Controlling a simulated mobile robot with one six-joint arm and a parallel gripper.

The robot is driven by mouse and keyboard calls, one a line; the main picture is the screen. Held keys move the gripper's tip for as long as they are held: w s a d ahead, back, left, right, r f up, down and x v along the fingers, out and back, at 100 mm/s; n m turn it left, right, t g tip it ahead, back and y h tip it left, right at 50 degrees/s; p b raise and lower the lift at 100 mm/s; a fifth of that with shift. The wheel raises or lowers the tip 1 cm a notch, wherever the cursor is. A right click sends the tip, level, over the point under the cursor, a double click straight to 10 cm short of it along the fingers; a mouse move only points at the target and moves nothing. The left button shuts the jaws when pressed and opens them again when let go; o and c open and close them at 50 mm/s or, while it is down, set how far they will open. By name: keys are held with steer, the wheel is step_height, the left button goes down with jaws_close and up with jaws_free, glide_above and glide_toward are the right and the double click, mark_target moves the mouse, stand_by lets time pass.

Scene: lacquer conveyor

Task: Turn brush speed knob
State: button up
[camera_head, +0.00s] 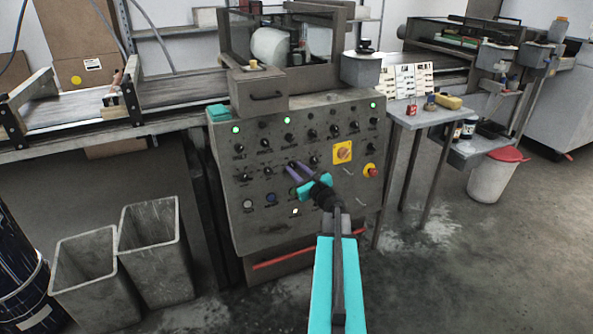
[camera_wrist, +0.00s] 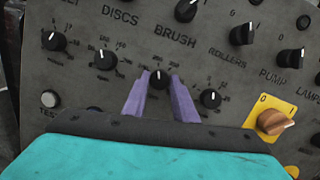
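The grey control panel (camera_head: 226,190) holds rows of black knobs with white pointer marks. In the wrist view, a black knob under the word BRUSH (camera_wrist: 159,79) shows between the two purple fingers, its white mark pointing up, with scale numbers around it. The upper knob (camera_wrist: 186,10) stands directly above the BRUSH lettering. My gripper (camera_wrist: 158,84) is open, one finger on each side of the lower knob, with gaps visible. I cannot tell how deep the fingertips reach. In the head view, my gripper (camera_head: 297,165) is at the panel's middle.
Neighbouring knobs sit close on the left (camera_wrist: 105,60) and right (camera_wrist: 210,98). A yellow-backed rotary switch (camera_head: 343,152) and a red button (camera_head: 373,171) are to the right. Grey bins (camera_head: 152,250) stand left of the panel, a small table (camera_head: 425,117) right.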

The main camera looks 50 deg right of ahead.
steer(key=shift+n, duration=0.3)
steer(key=n+y+b, duration=0.1)
steer(key=n+b, duration=0.1)
steer(key=n, duration=0.2)
steer(key=shift+n+b, duration=0.3)
steer(key=shift+b, duration=0.1)
steer(key=n+g+y+b, duration=0.1)
steer(key=n+b, duration=0.1)
steer(key=n, duration=0.3)
steer(key=shift+r+n, duration=0.1)
steer(key=shift+n, duration=0.3)
steer(key=n+g+b, duration=0.1)
steer(key=n+b, duration=0.1)
steer(key=n, duration=0.3)
steer(key=n+g+b, duration=0.1)
steer(key=n, duration=0.3)
steer(key=shift+r+b, duration=0.15)
steer(key=shift+b, duration=0.2)
steer(key=shift+n, duration=0.3)
steer(key=o, duration=1)
steer(key=shift+o, duration=0.2)
steer(key=shift+s+r, duration=0.1)
steer(key=p+v, duration=0.2)
steer(key=v, duration=1.1)
steer(key=shift+s+a+r+p, duration=0.2)
steer(key=shift+a+p, duration=0.05)
steer(key=shift+p, duration=0.15)
